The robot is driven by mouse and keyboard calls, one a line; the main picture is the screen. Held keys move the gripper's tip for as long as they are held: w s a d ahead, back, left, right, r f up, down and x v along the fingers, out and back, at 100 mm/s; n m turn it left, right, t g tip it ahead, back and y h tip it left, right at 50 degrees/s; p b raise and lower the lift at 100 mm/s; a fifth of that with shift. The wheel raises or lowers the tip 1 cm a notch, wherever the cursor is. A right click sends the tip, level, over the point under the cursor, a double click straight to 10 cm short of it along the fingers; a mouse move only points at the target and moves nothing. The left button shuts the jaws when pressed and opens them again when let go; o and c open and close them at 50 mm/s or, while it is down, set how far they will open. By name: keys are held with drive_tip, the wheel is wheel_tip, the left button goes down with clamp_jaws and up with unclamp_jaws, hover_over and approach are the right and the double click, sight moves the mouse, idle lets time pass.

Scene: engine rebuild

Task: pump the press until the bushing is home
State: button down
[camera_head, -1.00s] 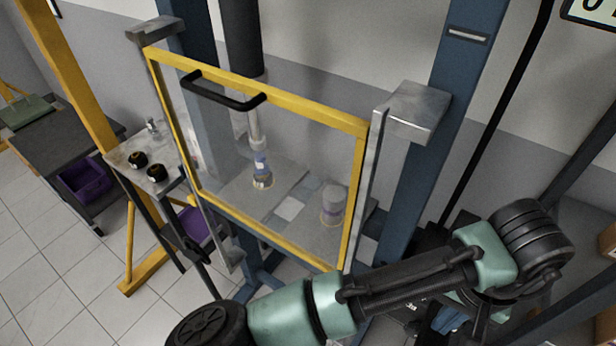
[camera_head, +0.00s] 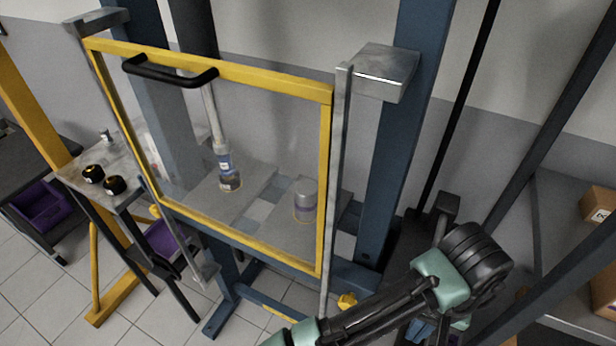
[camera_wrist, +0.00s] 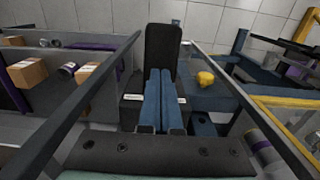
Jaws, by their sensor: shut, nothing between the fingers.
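The press stands behind a guard with a yellow frame (camera_head: 326,180) and clear panel, closed across its front. Through the panel, a slim rod (camera_head: 214,115) comes down onto a banded piece (camera_head: 229,172) on the press bed. I cannot tell whether this is the bushing or how deep it sits. A grey cylinder (camera_head: 305,198) stands to its right. A long black bar (camera_head: 458,120), perhaps the pump lever, rises right of the press from a dark unit (camera_head: 425,232). My gripper's blue fingers (camera_wrist: 160,73) are together and empty, in front of a black upright piece (camera_wrist: 163,45); contact is unclear.
A yellow knob (camera_head: 347,301) is low at the press's right. A small table (camera_head: 75,178) with two black round parts stands left. Shelving with cardboard boxes (camera_head: 600,205) is at right. Tiled floor is open at lower left.

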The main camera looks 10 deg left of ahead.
wheel_tip(320, 180, down, 3)
drive_tip(key=shift+f+b, duration=0.1)
drive_tip(key=shift+b, duration=0.6)
wheel_tip(320, 180, up, 17)
drive_tip(key=p, duration=1.6)
drive_tip(key=shift+f, duration=0.15)
wheel_tip(320, 180, down, 16)
drive_tip(key=b, duration=1)
drive_tip(key=shift+s+f, duration=0.1)
drive_tip(key=shift+f, duration=0.1)
wheel_tip(320, 180, up, 16)
drive_tip(key=p, duration=1.5)
drive_tip(key=shift+r+p, duration=0.2)
drive_tip(key=shift+p, duration=0.2)
